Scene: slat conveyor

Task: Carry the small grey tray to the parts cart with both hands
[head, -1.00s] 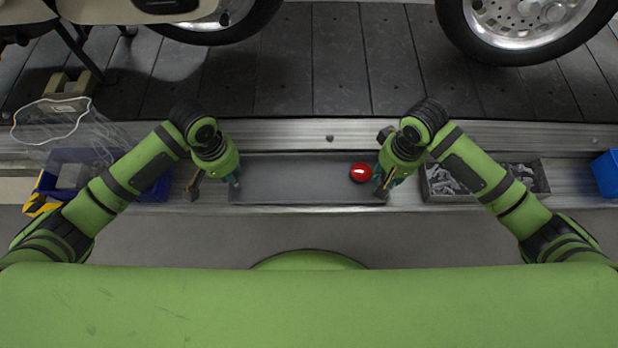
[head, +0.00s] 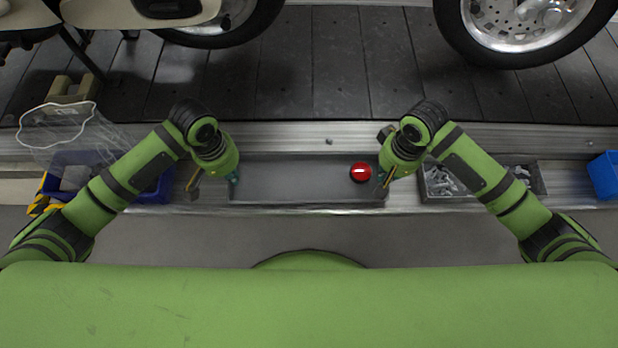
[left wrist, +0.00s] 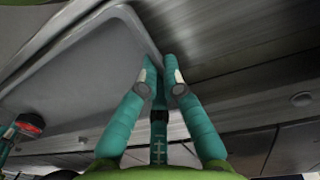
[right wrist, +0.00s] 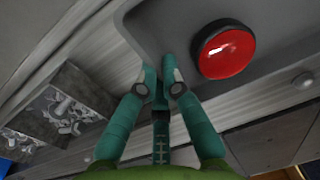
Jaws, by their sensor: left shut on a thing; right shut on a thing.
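The small grey tray (head: 290,183) is long and shallow and lies level in the middle of the head view, in front of the metal rail. A round red button-like piece (head: 361,172) sits inside its right end. It also shows in the right wrist view (right wrist: 223,50). My left gripper (head: 234,180) is shut on the tray's left end; the left wrist view shows its fingers (left wrist: 163,80) pinching the rim. My right gripper (head: 385,180) is shut on the right end, its fingers (right wrist: 163,80) on the rim near the red piece. The parts cart cannot be made out.
A grey bin of metal parts (head: 532,178) lies to the right, with a blue bin (head: 605,174) beyond. Another blue bin (head: 155,188) and a clear bag (head: 60,135) are at left. The slat conveyor (head: 340,70) with vehicle wheels lies behind. Grey floor is clear in front.

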